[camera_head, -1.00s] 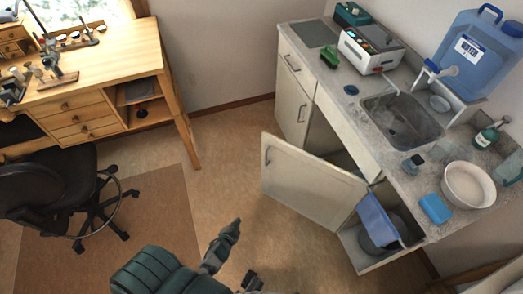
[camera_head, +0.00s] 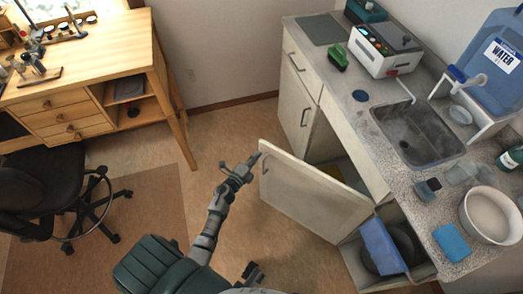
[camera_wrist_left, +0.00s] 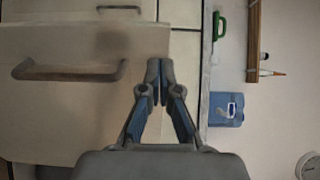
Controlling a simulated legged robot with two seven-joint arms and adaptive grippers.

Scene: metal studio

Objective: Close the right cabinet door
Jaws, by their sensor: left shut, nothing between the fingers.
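The right cabinet door (camera_head: 315,195) is pale, hinged under the sink counter, and stands swung open into the room. Its handle (camera_head: 264,170) is near the free edge; in the left wrist view the brown handle (camera_wrist_left: 68,70) lies left of the fingers. My left gripper (camera_head: 251,162) is shut and empty, with its fingertips close to the door's free upper corner. In the left wrist view my left gripper (camera_wrist_left: 157,75) overlaps the door panel (camera_wrist_left: 70,115); I cannot tell whether it touches. A dark part at the bottom middle may be my right gripper (camera_head: 252,273).
The left cabinet door (camera_head: 295,105) is shut. A blue panel (camera_head: 382,247) and a dark bin (camera_head: 402,243) are in the open cabinet. The sink counter (camera_head: 375,122) is above.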

